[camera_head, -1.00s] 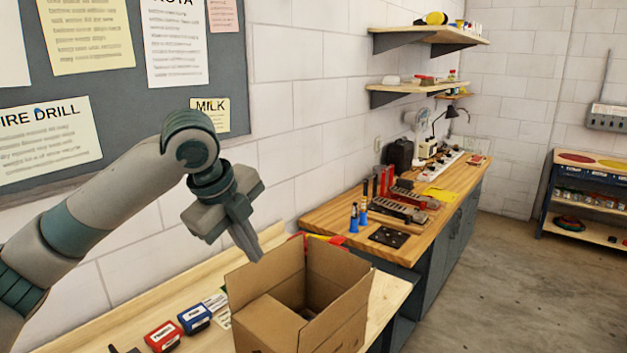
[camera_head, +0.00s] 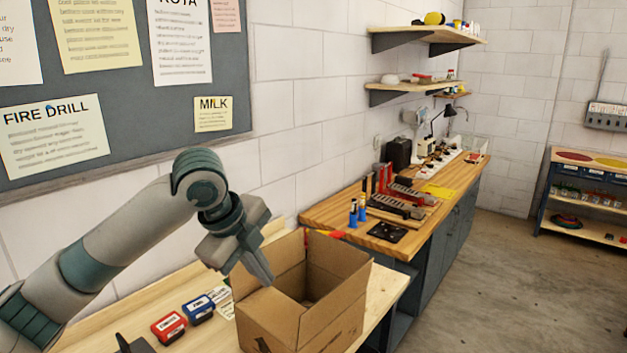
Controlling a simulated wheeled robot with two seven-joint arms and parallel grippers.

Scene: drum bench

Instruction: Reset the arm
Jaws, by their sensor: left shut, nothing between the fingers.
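My left arm comes in from the left, bent at the elbow, over the pale wooden bench. My left gripper (camera_head: 262,272) points down and to the right with its fingers together and nothing held. Its fingertips are at the upper left edge of an open cardboard box (camera_head: 335,318), overlapping it in the picture. I cannot tell whether they touch it. The box stands on the bench with its top open; its inside is only partly visible.
A red box (camera_head: 169,326) and a blue box (camera_head: 198,309) lie on the pale bench (camera_head: 390,290), left of the cardboard box. A wooden workbench (camera_head: 345,222) with tools runs along the wall behind. A notice board (camera_head: 215,60) hangs on the wall.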

